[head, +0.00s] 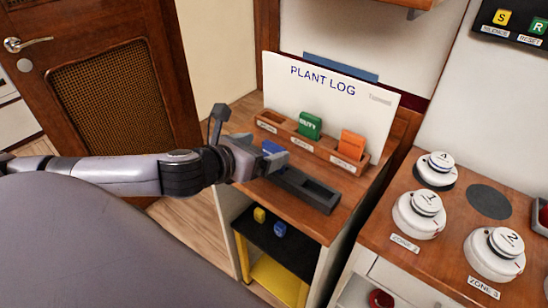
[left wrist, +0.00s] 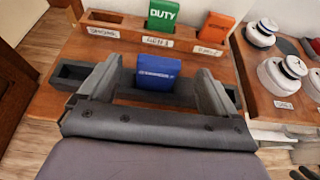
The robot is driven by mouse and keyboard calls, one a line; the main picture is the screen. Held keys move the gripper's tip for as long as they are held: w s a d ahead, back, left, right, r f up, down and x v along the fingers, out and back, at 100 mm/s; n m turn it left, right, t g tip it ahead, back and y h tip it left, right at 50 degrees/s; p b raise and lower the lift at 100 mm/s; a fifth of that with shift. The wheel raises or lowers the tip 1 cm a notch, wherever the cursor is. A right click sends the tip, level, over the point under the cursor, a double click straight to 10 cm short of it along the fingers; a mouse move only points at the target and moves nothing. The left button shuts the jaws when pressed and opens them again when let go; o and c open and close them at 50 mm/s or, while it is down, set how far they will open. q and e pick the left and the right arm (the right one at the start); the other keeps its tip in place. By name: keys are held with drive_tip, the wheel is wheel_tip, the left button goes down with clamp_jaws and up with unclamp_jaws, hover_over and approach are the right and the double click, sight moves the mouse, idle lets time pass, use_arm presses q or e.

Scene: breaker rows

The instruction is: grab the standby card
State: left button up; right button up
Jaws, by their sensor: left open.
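A blue card (head: 272,147), likely the standby card, stands upright in a long dark tray (head: 312,190) on the wooden desk top. It also shows in the left wrist view (left wrist: 157,72), with a white label too small to read surely. My left gripper (head: 274,162) is open, and in the left wrist view its fingers (left wrist: 158,85) lie on either side of the card, with gaps showing. The card's lower part is hidden by the gripper in the head view. My right gripper is not in view.
Behind the tray is a wooden rack (head: 318,149) holding a green DUTY card (head: 310,125) and an orange card (head: 351,145); its left slot looks empty. A PLANT LOG board (head: 325,100) stands behind. White round detectors (head: 419,214) are on the right counter.

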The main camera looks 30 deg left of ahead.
sight(272, 147)
use_arm(q)
drive_tip(key=shift+x, duration=1.75)
drive_tip(key=shift+f, duration=0.1)
drive_tip(key=shift+s, duration=0.1)
drive_tip(key=c, duration=1.2)
drive_tip(key=shift+o, duration=0.2)
